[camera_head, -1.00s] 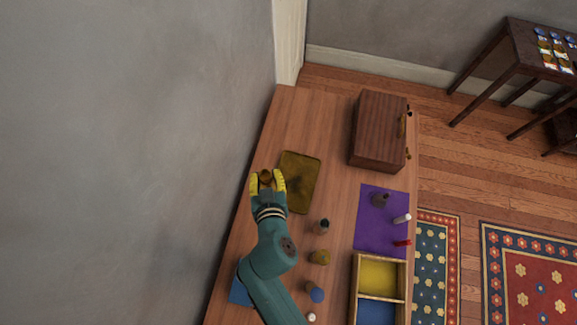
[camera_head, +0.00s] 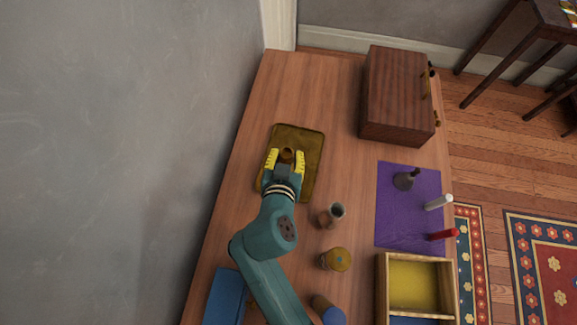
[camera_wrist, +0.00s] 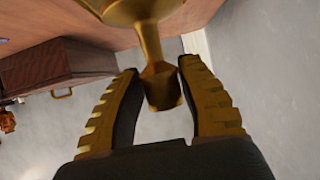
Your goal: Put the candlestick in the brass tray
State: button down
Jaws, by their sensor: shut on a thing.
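The candlestick (camera_head: 287,155) is brass-coloured and sits between the yellow fingers of my gripper (camera_head: 286,160). In the wrist view, the candlestick (camera_wrist: 152,45) has a narrow stem and a wider part at the top edge of the picture. The brass tray (camera_head: 308,145) is a dark golden rectangle on the table. In the head view, the gripper and candlestick overlap the tray's middle and left part. I cannot tell whether the candlestick touches the tray.
A wooden chest (camera_head: 392,95) stands at the back right. A purple mat (camera_head: 395,220) holds a dark vase (camera_head: 406,179), a white item (camera_head: 438,202) and a red item (camera_head: 443,235). A small pot (camera_head: 332,214) and a yellowish pot (camera_head: 336,259) stand right of my arm. A divided box (camera_head: 382,300) is in front.

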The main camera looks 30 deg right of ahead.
notch_tip(320, 180, down, 7)
jog(key=shift+r+b, duration=0.1)
jog(key=shift+b, duration=1)
jog(key=c, duration=0.7)
grip_release()
jog(key=shift+r, duration=0.15)
jog(key=p+v, duration=0.3)
jog(key=v, duration=0.9)
jog(key=shift+r, duration=0.1)
